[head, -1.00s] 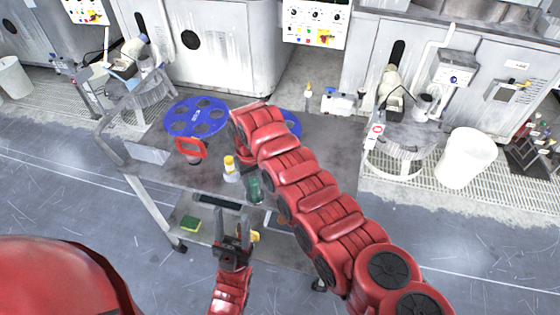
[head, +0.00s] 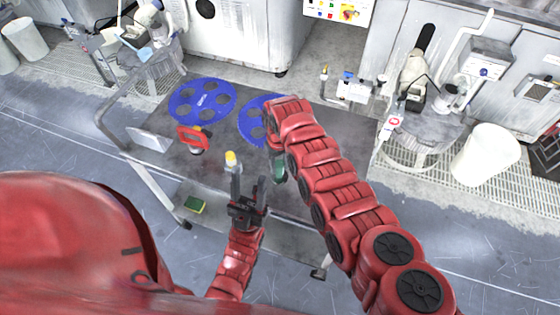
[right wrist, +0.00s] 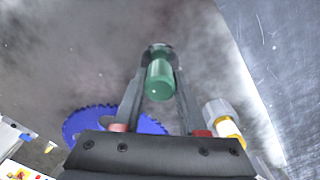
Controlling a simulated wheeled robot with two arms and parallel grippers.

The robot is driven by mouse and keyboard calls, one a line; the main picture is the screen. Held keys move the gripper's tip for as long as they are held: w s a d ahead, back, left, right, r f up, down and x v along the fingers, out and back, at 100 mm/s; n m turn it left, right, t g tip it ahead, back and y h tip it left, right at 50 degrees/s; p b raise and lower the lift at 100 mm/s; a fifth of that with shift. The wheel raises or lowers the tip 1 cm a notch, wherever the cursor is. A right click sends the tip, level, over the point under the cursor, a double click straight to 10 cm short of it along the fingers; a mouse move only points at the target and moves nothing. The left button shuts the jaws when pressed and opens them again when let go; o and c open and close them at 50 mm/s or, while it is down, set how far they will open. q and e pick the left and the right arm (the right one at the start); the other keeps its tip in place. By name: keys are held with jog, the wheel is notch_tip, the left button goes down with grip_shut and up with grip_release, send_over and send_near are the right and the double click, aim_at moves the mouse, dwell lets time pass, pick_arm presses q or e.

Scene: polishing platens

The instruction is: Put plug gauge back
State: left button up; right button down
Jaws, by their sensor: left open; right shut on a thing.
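The plug gauge, seen as a green cylinder (right wrist: 158,80), is held between the fingertips of my right gripper (right wrist: 158,52) in the right wrist view. The gripper is shut on it, above the grey table top. In the head view the green part (head: 278,170) shows just beside my right forearm, which hides most of that gripper.
Two blue slotted discs (head: 202,100) lie on the table; my right arm partly covers the right disc (head: 252,124). A red-framed thing (head: 192,138) stands left of the bottle. A sponge (head: 195,205) lies on the lower shelf. The table's right part is clear.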

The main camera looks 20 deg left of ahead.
jog(key=shift+s+r, duration=0.1)
jog(key=shift+s+f+b, duration=0.15)
jog(key=shift+f+b, duration=0.05)
jog(key=shift+b, duration=0.1)
jog(key=shift+c, duration=2.3)
grip_release()
